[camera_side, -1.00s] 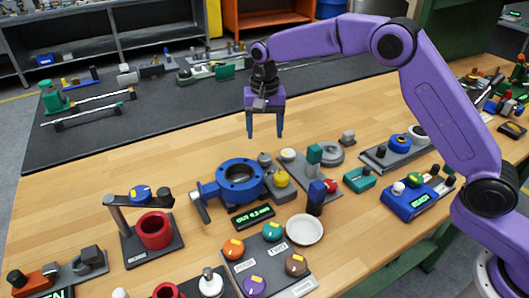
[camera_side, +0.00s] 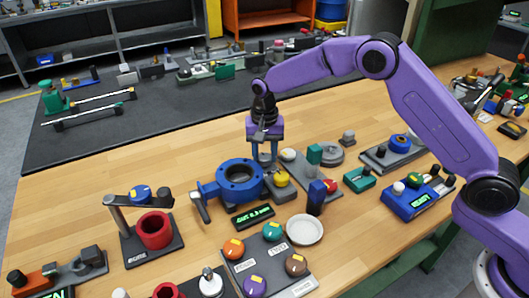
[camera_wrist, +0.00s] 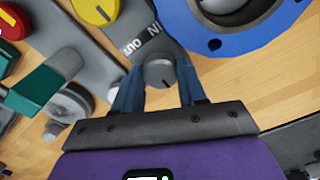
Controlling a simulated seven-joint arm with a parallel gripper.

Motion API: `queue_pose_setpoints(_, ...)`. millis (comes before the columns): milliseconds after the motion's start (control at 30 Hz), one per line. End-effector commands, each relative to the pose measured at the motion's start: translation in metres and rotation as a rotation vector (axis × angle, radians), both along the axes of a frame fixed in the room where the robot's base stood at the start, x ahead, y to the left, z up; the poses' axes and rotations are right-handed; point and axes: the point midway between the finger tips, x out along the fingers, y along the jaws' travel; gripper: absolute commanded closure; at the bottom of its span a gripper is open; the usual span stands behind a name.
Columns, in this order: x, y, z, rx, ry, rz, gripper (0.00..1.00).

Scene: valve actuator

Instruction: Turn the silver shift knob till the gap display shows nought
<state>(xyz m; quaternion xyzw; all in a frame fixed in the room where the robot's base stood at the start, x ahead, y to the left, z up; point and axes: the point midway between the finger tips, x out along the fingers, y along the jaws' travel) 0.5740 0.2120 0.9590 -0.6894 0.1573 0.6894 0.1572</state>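The silver shift knob (camera_wrist: 160,73) is a small grey round knob with a pale pointer line, on a grey block marked IN and OUT. My gripper (camera_side: 265,158) points down over it, beside the blue valve body (camera_side: 239,176). In the side view the fingers mostly hide the knob. The gap display (camera_side: 254,216) in front of the valve shows green text that looks like OUT 0.3 mm.
A yellow knob (camera_side: 281,179) sits close to the gripper on the same block.

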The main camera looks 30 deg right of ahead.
Motion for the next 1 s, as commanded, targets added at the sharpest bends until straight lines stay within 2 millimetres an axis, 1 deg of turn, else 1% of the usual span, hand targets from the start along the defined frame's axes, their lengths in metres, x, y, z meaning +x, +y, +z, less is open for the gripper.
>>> queue_pose_setpoints(33, 0.0001, 0.0000, 0.0002, 0.000, 0.000, 0.000, 0.82)
queue_pose_setpoints(67, 0.0001, 0.0000, 0.0002, 0.000, 0.000, 0.000, 0.89)
queue_pose_setpoints(267, 0.0001, 0.0000, 0.0004, 0.000, 0.000, 0.006, 0.89)
queue_pose_setpoints(467, 0.0002, -0.0002, 0.0007, 0.000, 0.000, 0.058, 0.89)
queue_pose_setpoints(667, 0.0003, -0.0005, 0.0010, 0.000, -0.001, 0.183, 0.89)
queue_pose_setpoints(1000, 0.0004, -0.0008, 0.0014, 0.000, -0.001, 0.497, 0.89)
